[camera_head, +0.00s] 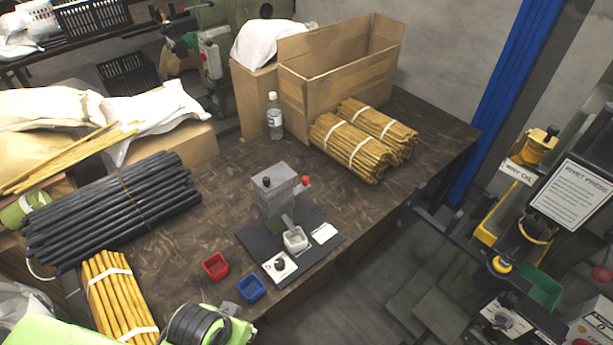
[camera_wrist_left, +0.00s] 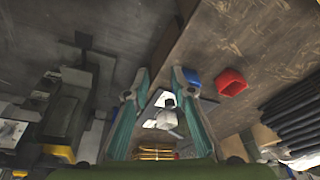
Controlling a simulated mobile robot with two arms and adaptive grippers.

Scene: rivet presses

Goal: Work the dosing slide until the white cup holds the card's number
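The grey dosing device (camera_head: 275,195) stands on a dark base plate (camera_head: 255,240) on the table, with a red knob (camera_head: 305,181) on its side. The small white cup (camera_head: 297,241) sits in front of it, below a sloping chute. A white card (camera_head: 325,233) lies right of the cup; I cannot read a number on it. A white plate (camera_head: 287,271) with a dark knob lies at the front. My left gripper (camera_wrist_left: 160,76) is open, with nothing between its fingertips; in the head view only my arm shows at the bottom left. My right gripper is not in view.
A red tray (camera_head: 216,265) and a blue tray (camera_head: 251,288) sit left of the base. Black rods (camera_head: 110,210) and yellow rod bundles (camera_head: 350,148) lie on the table, with a bottle (camera_head: 274,115) and cardboard box (camera_head: 340,85) behind. A press (camera_head: 510,230) stands right, across a gap.

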